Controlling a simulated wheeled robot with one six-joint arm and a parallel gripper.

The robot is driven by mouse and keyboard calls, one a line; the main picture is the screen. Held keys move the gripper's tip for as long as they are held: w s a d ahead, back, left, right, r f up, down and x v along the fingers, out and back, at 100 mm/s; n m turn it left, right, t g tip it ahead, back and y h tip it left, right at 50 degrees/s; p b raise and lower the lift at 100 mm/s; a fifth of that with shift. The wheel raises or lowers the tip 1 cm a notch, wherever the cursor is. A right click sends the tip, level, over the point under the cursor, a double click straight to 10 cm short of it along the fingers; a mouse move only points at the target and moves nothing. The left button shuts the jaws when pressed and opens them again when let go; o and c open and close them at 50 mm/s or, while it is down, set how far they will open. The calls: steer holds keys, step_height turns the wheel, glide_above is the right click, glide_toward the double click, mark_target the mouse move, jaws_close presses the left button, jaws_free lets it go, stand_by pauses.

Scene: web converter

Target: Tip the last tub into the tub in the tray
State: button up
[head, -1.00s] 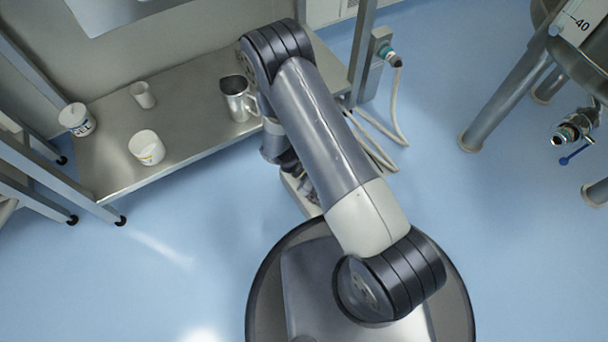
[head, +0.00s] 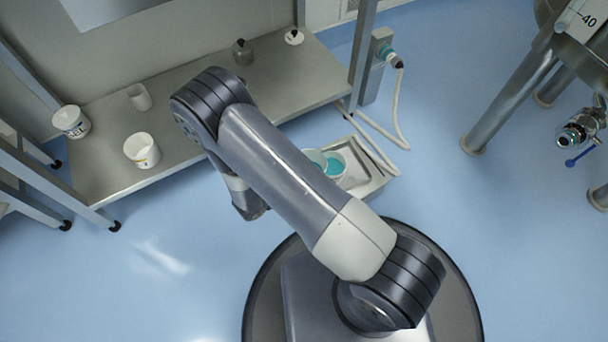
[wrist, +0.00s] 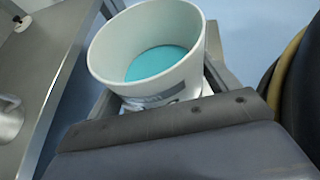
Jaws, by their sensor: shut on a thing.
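My gripper (wrist: 160,98) is shut on a white tub (wrist: 105,58) in the wrist view. Teal contents show inside this tub, well below its rim. In the head view my arm hides the gripper; a pale tub rim (head: 315,157) shows just beyond the arm, probably the held tub. Right beside it, a tub with teal contents (head: 336,165) appears in the tray (head: 371,183) on the floor side of the bench. The two rims look close together; whether they touch, I cannot tell.
On the steel bench (head: 108,178) stand white tubs (head: 70,121) and (head: 142,150), a small cup (head: 139,97), a grey bottle (head: 242,53) and a white lidded item (head: 294,37). A metal jug (wrist: 8,122) shows in the wrist view. A hose (head: 374,150) runs behind the tray.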

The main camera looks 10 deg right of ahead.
steer(key=shift+w+d+f+g+y, duration=0.25)
steer(key=shift+d+g+y, duration=0.2)
steer(key=shift+g+y, duration=0.4)
steer(key=shift+w+d+f+g+y, duration=0.25)
steer(key=shift+w+d+g+y, duration=0.15)
steer(key=shift+g+y, duration=0.25)
steer(key=shift+w+d+f+g+y, duration=0.25)
steer(key=shift+d+g+y, duration=0.15)
steer(key=shift+y, duration=0.4)
steer(key=shift+d+f+g+y+p, duration=0.1)
steer(key=shift+g+y+p, duration=0.3)
steer(key=shift+y, duration=0.3)
steer(key=shift+f+g+y, duration=0.2)
steer(key=shift+g+y, duration=0.3)
steer(key=shift+y, duration=0.2)
steer(key=shift+r+g+y, duration=0.25)
steer(key=shift+g+y, duration=0.05)
steer(key=shift+w+r+p, duration=0.1)
steer(key=shift+r+p, duration=0.05)
steer(key=shift+p, duration=0.25)
steer(key=shift+d+r+g+y+p, duration=0.15)
steer(key=shift+r+g+y+p, duration=0.35)
steer(key=shift+p, duration=1.3)
steer(key=shift+w+d+r+y+p, duration=0.15)
steer(key=shift+r+y+p, duration=0.05)
steer(key=shift+y+p, duration=0.35)
steer(key=shift+g, duration=0.3)
